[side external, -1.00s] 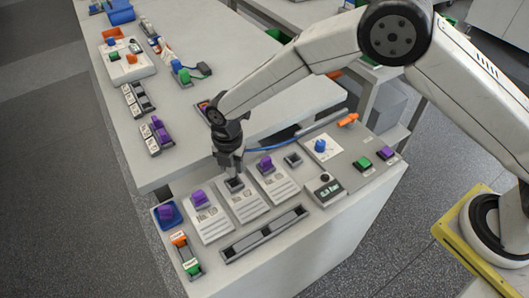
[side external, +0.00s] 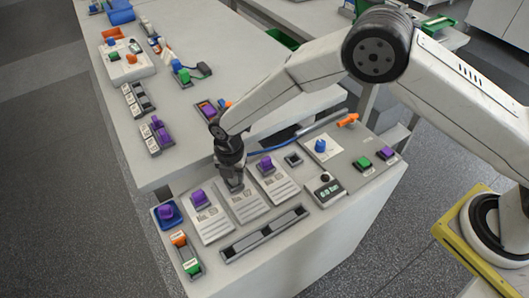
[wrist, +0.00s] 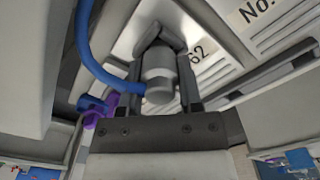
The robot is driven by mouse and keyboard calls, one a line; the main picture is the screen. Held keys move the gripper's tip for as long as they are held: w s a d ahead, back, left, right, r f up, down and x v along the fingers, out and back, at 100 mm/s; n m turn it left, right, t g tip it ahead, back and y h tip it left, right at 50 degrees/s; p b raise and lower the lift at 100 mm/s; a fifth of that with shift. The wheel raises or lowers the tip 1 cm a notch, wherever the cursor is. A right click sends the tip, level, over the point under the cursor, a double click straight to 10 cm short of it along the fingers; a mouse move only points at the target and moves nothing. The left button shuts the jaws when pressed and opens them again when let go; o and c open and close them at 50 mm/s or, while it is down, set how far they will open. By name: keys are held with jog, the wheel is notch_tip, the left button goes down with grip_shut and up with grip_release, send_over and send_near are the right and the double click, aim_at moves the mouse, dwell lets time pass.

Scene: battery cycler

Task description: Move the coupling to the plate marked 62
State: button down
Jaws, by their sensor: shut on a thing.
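My gripper (side external: 234,186) is shut on the coupling, low over the middle of three light plates in the side external view. In the wrist view the coupling (wrist: 159,72) is a grey cylinder with a blue hose (wrist: 88,52) at its end, between the jaws of my gripper (wrist: 161,50). The plate marked 62 (wrist: 208,62) shows just right of the jaws. The same middle plate (side external: 248,211) is partly covered by my gripper in the side external view. Whether the coupling touches the socket there is hidden.
Purple parts stand on the left plate (side external: 210,224) and right plate (side external: 281,188). A long slotted rail (side external: 264,234) lies in front. A display box (side external: 326,191), a blue knob (side external: 320,146) and an orange handle (side external: 348,120) are to the right. The hose runs behind the plates.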

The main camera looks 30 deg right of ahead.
jog(key=shift+f, duration=0.2)
dwell(0.5)
jog(key=shift+c, duration=1)
grip_release()
jog(key=shift+r, duration=0.1)
jog(key=shift+r, duration=3.85)
jog(key=shift+d, duration=0.15)
